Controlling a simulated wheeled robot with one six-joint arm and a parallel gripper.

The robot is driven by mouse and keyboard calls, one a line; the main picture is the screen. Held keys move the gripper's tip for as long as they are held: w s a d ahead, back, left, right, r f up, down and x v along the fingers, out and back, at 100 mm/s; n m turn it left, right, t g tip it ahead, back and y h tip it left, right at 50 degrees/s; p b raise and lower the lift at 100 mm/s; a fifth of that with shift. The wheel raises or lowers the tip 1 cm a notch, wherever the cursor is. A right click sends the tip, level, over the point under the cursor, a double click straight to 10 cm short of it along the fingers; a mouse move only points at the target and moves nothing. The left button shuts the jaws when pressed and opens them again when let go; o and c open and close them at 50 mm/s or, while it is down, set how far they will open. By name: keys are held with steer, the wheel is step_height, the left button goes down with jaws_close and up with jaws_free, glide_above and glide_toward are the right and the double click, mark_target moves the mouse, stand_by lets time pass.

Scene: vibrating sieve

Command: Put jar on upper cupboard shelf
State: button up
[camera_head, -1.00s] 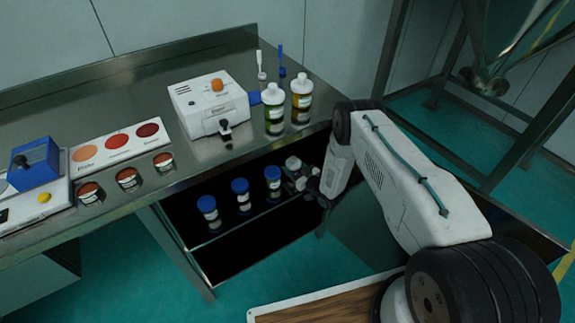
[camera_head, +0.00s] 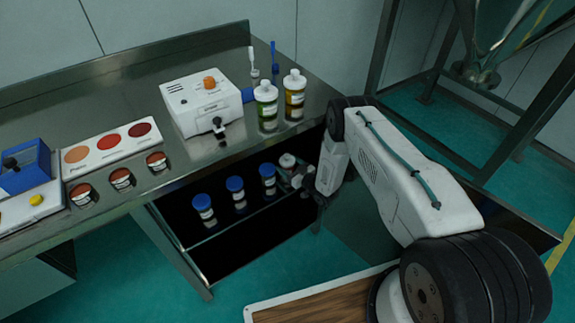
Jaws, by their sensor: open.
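A jar with a pale grey-white lid (camera_head: 287,160) stands at the right end of the upper cupboard shelf (camera_head: 222,229), beside a row of blue-lidded jars. My gripper (camera_head: 293,177) is at the cupboard's open front, right by this jar, and is open. The fingers and the jar's lower part overlap in the view, so I cannot tell whether they touch. The blue-lidded jars stand upright on the same shelf: one at left (camera_head: 204,208), one in the middle (camera_head: 237,192) and one nearest my gripper (camera_head: 268,179).
The steel worktop (camera_head: 110,98) overhangs the cupboard. A metal stand (camera_head: 381,48) is at right.

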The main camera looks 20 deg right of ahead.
steer(key=v, duration=1.1)
steer(key=shift+s+d, duration=0.15)
